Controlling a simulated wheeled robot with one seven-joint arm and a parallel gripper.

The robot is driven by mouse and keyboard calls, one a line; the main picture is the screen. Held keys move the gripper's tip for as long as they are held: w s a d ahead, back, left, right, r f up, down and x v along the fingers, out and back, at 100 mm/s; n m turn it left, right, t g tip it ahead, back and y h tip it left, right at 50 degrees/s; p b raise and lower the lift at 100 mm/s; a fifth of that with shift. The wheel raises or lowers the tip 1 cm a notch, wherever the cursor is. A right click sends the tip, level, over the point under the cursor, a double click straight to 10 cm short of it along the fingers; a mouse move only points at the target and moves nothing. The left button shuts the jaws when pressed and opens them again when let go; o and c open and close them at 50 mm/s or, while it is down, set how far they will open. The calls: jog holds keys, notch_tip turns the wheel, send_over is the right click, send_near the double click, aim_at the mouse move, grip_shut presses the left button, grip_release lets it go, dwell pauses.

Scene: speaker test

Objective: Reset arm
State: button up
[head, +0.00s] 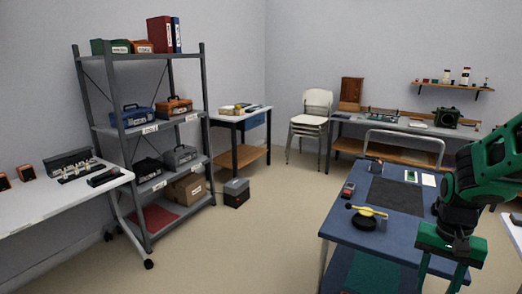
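My green and black arm (480,175) comes in from the right edge in the head view. My gripper (440,277) hangs from it, pointing down over the front right part of the blue table (338,232). Its two green fingers are spread apart, and I see nothing between them. The fingertips run close to the bottom edge of the picture, so their ends are hard to make out.
On the blue table are a dark mat (397,196), a yellow-handled item on a black round base (367,217) and a small red device (348,190). A grey shelf rack (145,130) and a white bench (60,205) stand left.

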jog(key=s+a+r+n, duration=0.2)
jog(key=s+r, duration=0.5)
jog(key=s, duration=0.5)
jog(key=shift+s+a+t+y, duration=0.2)
jog(key=shift+a+t+y, duration=0.1)
jog(key=shift+a, duration=0.35)
